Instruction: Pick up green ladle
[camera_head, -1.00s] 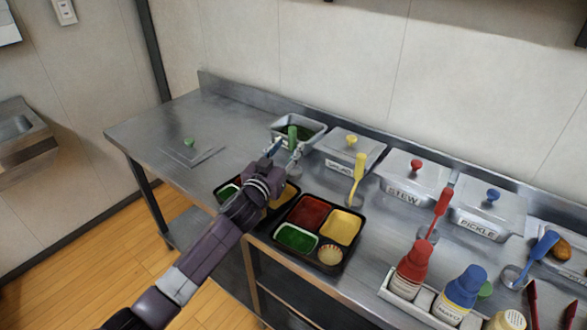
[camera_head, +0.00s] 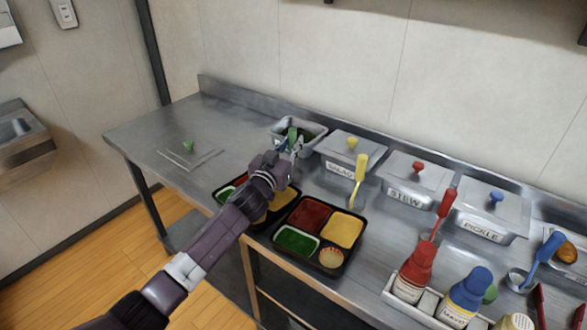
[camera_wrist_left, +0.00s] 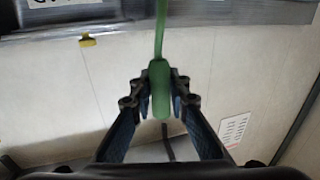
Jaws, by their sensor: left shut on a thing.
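The green ladle (camera_head: 292,134) has its handle upright at the open metal bin (camera_head: 318,130) in the head view. My left gripper (camera_head: 296,146) is shut on the handle. In the left wrist view, the green ladle (camera_wrist_left: 160,90) stands between the two fingers of my left gripper (camera_wrist_left: 160,98), with its thin stem running to the top edge. The ladle's bowl is hidden in both views. My right gripper is not in view.
A lid with a green knob (camera_head: 188,146) lies at the left of the steel counter. A filled black bento tray (camera_head: 340,268) stands in front, another partly under my arm. Lidded bins (camera_head: 408,190), other ladles and sauce bottles (camera_head: 414,270) line the right side.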

